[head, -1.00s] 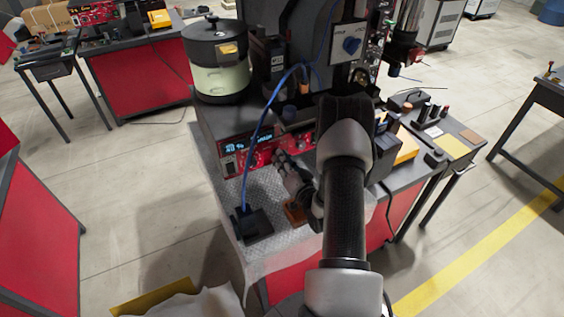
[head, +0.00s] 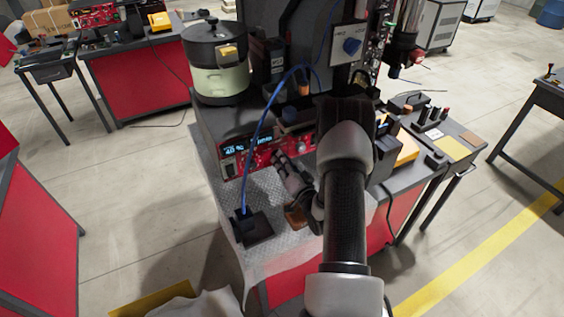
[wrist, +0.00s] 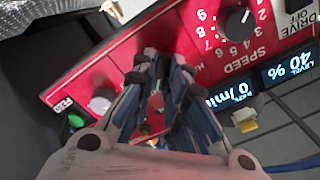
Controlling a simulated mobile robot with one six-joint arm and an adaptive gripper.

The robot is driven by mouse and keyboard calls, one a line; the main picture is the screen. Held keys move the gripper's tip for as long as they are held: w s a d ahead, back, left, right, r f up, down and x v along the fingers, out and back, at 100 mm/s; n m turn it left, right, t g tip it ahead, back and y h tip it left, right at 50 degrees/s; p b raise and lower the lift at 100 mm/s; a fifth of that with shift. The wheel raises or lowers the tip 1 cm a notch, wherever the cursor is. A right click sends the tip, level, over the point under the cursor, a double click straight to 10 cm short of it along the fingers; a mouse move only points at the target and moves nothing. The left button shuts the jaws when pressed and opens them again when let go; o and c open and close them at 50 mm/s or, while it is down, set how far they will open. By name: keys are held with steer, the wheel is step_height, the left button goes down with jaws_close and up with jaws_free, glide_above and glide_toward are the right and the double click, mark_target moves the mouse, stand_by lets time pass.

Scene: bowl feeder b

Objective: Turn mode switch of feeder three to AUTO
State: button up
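The feeder's red control panel (head: 236,170) faces me below the bowl in the head view. In the wrist view the red panel (wrist: 110,62) appears nearly upside down, with a black SPEED knob (wrist: 237,20), a pale grey knob (wrist: 101,103), and a green button (wrist: 76,121) marked FEED. My gripper (head: 283,158) is at the panel front in the head view. In the wrist view its fingers (wrist: 165,58) are close together, with a narrow gap showing red panel and small parts between them. The mode switch and its AUTO label cannot be made out; the fingers cover part of the panel.
Blue lit displays (wrist: 287,70) read 40 % and 0 /min. A blue cable (head: 252,140) runs down to a black block (head: 252,228) on the patterned metal top. A brown block (head: 296,214) lies below my gripper. The lidded bowl (head: 215,62) stands behind the panel.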

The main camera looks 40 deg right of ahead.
steer(key=o, duration=0.4)
steer(key=shift+s, duration=0.1)
steer(key=v, duration=1.1)
steer(key=shift+s+a, duration=0.2)
steer(key=shift+s, duration=0.2)
